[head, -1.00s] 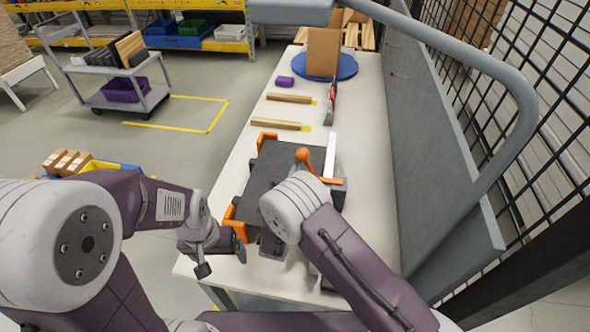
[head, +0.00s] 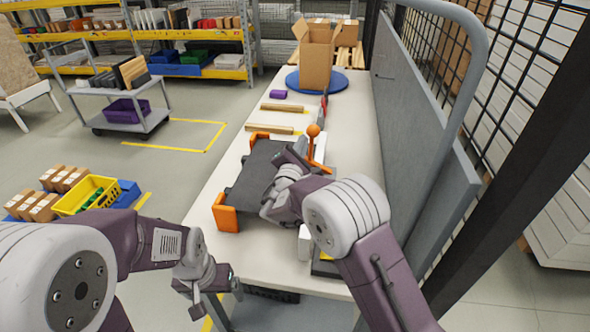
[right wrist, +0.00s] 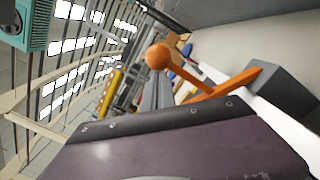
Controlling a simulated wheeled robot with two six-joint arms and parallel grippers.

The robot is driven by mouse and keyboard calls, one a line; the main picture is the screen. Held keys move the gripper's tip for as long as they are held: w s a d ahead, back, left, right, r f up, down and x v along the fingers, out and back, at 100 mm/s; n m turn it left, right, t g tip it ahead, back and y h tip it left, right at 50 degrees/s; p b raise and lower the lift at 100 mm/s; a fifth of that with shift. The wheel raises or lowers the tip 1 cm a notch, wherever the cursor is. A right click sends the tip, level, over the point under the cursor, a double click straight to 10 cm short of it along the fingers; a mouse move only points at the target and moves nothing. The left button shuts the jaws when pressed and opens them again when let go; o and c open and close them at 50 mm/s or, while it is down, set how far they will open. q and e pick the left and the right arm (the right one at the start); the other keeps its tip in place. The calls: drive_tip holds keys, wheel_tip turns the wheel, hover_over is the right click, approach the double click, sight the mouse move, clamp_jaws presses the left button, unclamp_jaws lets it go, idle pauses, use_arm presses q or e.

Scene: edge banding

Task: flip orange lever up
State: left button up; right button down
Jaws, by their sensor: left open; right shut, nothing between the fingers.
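The orange lever (head: 312,146) is on the far right side of the dark fixture (head: 254,185) on the white table. In the head view its ball end points upward. My left gripper (head: 207,290) is open and empty by the table's front left edge, away from the lever.
A cardboard box (head: 316,60) stands on a blue disc (head: 333,83). A grey panel (head: 425,120) borders the right side. A yellow bin (head: 90,197) is at left.

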sight(312, 142)
drive_tip(key=d+m+b, duration=0.3)
drive_tip(key=b, duration=0.3)
drive_tip(key=shift+w, duration=0.2)
use_arm(q)
wheel_tip(312, 142, down, 18)
drive_tip(key=b, duration=1)
drive_tip(key=shift+w, duration=0.3)
use_arm(e)
drive_tip(key=s+d+r+m, duration=0.1)
drive_tip(key=d+r+m, duration=0.1)
drive_tip(key=d+m, duration=0.2)
drive_tip(key=shift+s+d+m+g, duration=0.2)
drive_tip(key=shift+d+m+g, duration=0.1)
drive_tip(key=shift+d, duration=0.75)
use_arm(q)
drive_tip(key=shift+a+f, duration=0.1)
use_arm(e)
drive_tip(key=shift+r, duration=0.15)
use_arm(q)
drive_tip(key=shift+f, duration=0.1)
